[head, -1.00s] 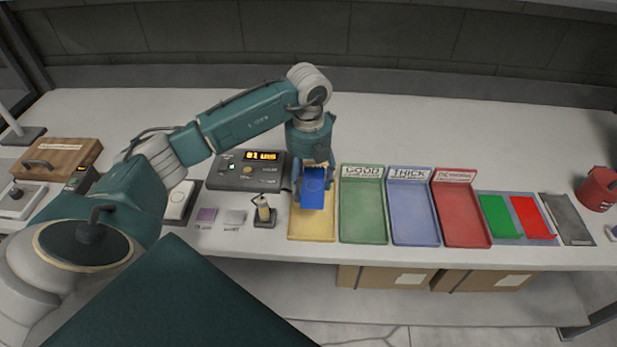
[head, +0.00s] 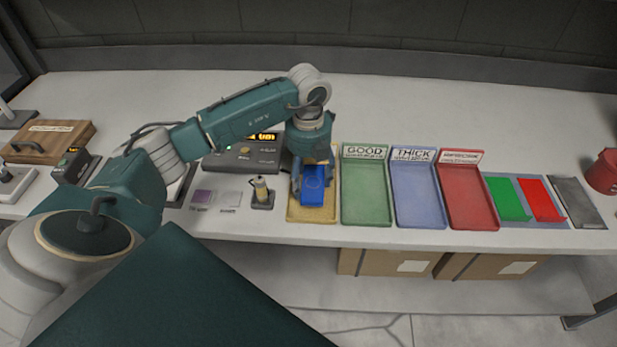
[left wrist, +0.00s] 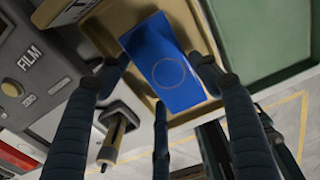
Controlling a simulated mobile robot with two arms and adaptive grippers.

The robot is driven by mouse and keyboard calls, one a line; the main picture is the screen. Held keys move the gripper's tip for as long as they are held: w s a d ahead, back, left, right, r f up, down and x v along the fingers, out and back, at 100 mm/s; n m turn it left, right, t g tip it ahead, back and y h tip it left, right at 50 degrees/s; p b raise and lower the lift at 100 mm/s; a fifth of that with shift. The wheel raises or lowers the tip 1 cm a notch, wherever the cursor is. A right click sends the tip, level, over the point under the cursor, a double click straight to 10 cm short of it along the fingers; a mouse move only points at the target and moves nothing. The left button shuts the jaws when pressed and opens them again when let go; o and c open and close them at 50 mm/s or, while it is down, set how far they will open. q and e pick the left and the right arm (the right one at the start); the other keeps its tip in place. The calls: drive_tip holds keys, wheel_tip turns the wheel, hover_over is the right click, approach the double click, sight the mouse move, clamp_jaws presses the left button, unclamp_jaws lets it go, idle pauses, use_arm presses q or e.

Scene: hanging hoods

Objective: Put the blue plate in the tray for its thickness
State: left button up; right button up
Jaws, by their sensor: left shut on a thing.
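My left gripper (head: 312,178) is shut on the blue plate (head: 313,190), a flat rectangle with a faint circle on its face. The plate is over the yellow tray (head: 310,214), at the left end of the tray row. In the left wrist view, the plate (left wrist: 170,72) lies between the fingertips of the gripper (left wrist: 160,68), within the outline of the yellow tray (left wrist: 125,20). I cannot tell whether it touches the tray floor. To the right stand the green GOOD tray (head: 366,205), blue THICK tray (head: 418,203) and red tray (head: 469,206).
A grey gauge (head: 235,158) with a lit display is behind my arm; its reading is partly covered. A small stand (head: 262,194) is just left of the yellow tray. Green (head: 507,199) and red (head: 541,200) plates lie right of the trays.

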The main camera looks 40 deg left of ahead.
use_arm(q)
drive_tip(key=shift+f+b, duration=0.45)
drive_tip(key=shift+f, duration=0.15)
drive_tip(key=o, duration=1.3)
drive_tip(key=shift+o, duration=0.2)
wheel_tip(320, 180, up, 12)
